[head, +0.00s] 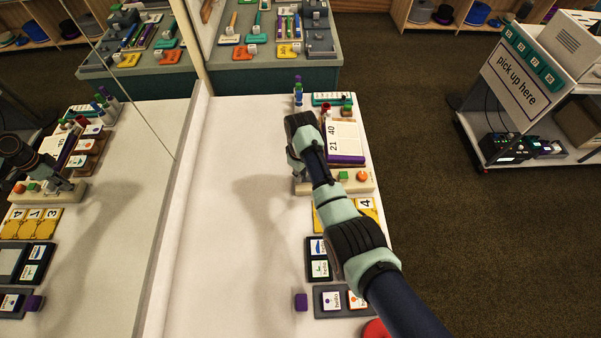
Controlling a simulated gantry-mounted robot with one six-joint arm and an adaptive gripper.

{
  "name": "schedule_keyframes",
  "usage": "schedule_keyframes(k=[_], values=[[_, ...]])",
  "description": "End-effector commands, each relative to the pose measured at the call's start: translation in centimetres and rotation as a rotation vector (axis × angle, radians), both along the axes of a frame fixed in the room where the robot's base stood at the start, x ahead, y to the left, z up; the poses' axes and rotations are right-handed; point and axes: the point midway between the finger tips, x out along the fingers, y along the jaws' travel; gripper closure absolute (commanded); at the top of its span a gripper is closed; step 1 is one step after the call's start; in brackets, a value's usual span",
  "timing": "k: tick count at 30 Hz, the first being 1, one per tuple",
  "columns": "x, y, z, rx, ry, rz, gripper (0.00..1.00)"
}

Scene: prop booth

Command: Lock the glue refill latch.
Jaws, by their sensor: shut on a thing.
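My gripper (297,170) hangs at the end of my arm, at the left end of a long cream board (373,185) on the white table. My wrist hides most of the gripper. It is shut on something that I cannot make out. A green block (343,175) and an orange round piece (362,177) sit on the board to the right of the gripper. I cannot pick out the glue refill latch or tell its position. The mirror (85,250) on the left repeats the gripper near the same board.
A panel marked 21 and 40 (345,135) stands behind the board. Yellow number tiles (366,205), dark card trays (330,302) and a purple block (301,302) lie nearer. The table's left half (225,150) is bare up to the mirror.

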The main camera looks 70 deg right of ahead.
Motion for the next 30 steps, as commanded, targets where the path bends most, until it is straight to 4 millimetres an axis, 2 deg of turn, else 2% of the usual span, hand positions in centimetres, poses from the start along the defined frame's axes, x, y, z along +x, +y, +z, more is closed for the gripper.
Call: schedule_keyframes(k=[5,12,13,17,26,30], values=[[-1.6,-0.8,0.5,0.0,0.0,-0.003,1.0],[-1.8,-0.9,0.1,-0.002,0.001,-0.001,1.0],[-1.8,-0.9,0.1,-0.002,0.001,-0.001,0.8],[-1.7,-0.9,0.1,-0.001,0.0,-0.001,0.58],[-1.7,-0.8,0.1,-0.001,0.0,-0.001,0.57],[-1.6,-0.9,1.6,-0.003,-0.002,-0.001,0.57]])
